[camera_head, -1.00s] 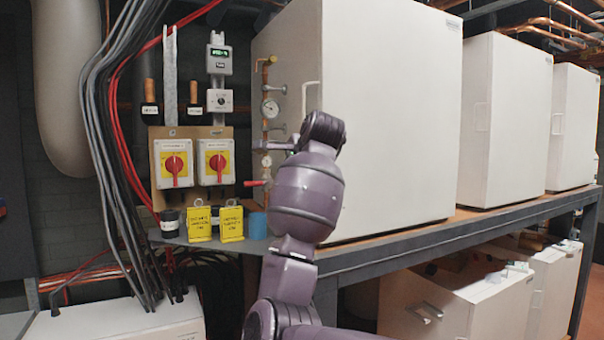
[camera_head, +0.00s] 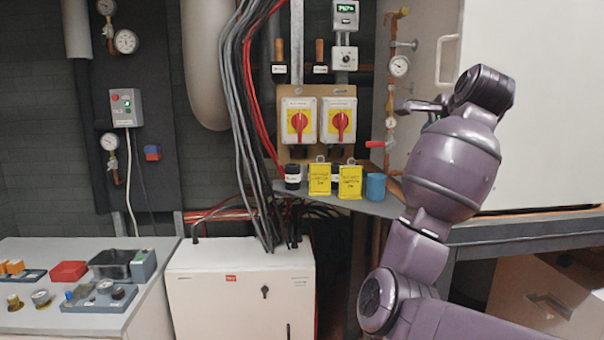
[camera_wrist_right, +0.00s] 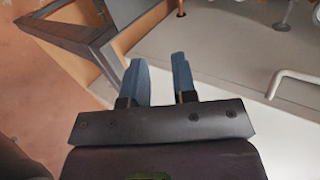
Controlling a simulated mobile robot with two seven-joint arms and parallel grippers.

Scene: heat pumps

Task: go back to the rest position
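My right arm (camera_head: 455,165) comes in from the lower right of the head view and rises in front of the shelf and the large white cabinet. A white cabinet handle (camera_wrist_right: 290,84) is at the right of that view. My left gripper is not in view.
The shelf (camera_head: 380,205) carries two yellow padlock-like tags (camera_head: 320,179), a blue cup (camera_head: 376,186) and a white cabinet (camera_head: 535,110). Red rotary switches (camera_head: 299,121) and pipes with gauges are behind. A white box (camera_head: 240,290) and a worktable (camera_head: 140,325) stand at left.

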